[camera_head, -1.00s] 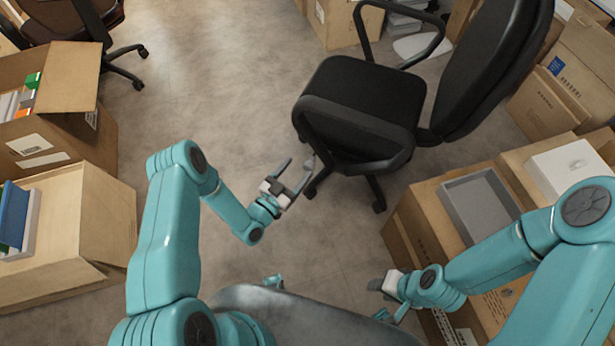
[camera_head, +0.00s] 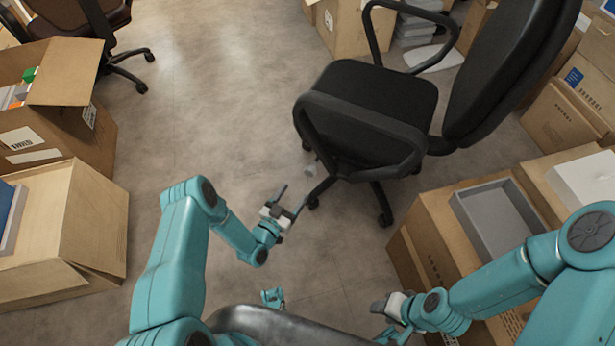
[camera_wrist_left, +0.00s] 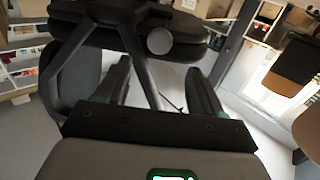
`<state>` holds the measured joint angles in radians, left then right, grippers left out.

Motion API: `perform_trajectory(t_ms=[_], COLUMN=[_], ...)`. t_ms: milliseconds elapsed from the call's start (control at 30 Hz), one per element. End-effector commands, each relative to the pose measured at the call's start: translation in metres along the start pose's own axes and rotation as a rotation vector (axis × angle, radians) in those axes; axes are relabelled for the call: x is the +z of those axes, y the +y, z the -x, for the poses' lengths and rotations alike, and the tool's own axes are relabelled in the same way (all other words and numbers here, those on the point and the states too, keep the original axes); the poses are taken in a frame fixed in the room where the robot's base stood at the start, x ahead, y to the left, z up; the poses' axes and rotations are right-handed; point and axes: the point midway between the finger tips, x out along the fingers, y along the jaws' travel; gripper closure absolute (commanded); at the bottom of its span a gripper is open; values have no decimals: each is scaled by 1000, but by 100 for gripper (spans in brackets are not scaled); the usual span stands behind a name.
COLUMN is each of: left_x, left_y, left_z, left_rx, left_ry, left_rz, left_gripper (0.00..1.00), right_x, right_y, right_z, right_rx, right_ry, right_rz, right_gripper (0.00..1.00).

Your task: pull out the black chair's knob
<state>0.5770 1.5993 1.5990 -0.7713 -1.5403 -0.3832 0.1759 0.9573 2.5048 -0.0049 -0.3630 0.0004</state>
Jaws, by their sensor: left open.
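The black chair (camera_head: 370,100) stands right of centre, its back leaning to the right. Its grey knob (camera_head: 313,168) sticks out under the front left of the seat. In the left wrist view the knob is a round grey disc (camera_wrist_left: 160,41) below the seat, beyond the fingers and roughly between their lines. My left gripper (camera_head: 294,194) is open and empty, a short way below and left of the knob, apart from it. My right gripper (camera_head: 380,304) is low in the picture by the right-hand cartons, away from the chair; its finger gap is unclear.
A carton with a grey tray (camera_head: 497,218) stands at right, close to my right arm. Open cartons (camera_head: 60,130) line the left side. A brown chair (camera_head: 75,20) is at top left. The floor (camera_head: 215,110) between is clear.

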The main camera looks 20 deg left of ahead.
Motion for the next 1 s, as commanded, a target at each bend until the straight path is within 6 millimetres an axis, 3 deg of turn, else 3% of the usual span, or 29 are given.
perform_trajectory(t_ms=[200, 400, 800, 833, 867, 1000], left_x=[2, 1, 0, 0, 0, 0], left_y=[2, 2, 1, 1, 1, 2], left_z=[-52, -83, -93, -93, -93, -93], left_rx=[1, 0, -2, -2, -2, -1], left_ry=[4, 2, 0, 0, 0, 0], left_rz=[-2, -1, 1, 1, 1, 1], left_gripper=[33, 33, 33, 36, 46, 91], right_x=[0, 0, 0, 0, 0, 0], right_y=[6, 8, 9, 9, 9, 9], right_z=[-16, -23, -25, -25, -25, -25], right_rx=[0, 0, 0, 0, 0, 0], right_ry=[0, 0, 0, 0, 0, 0], right_rz=[0, 0, 0, 0, 0, 0], right_gripper=[57, 57, 57, 57, 57, 57])
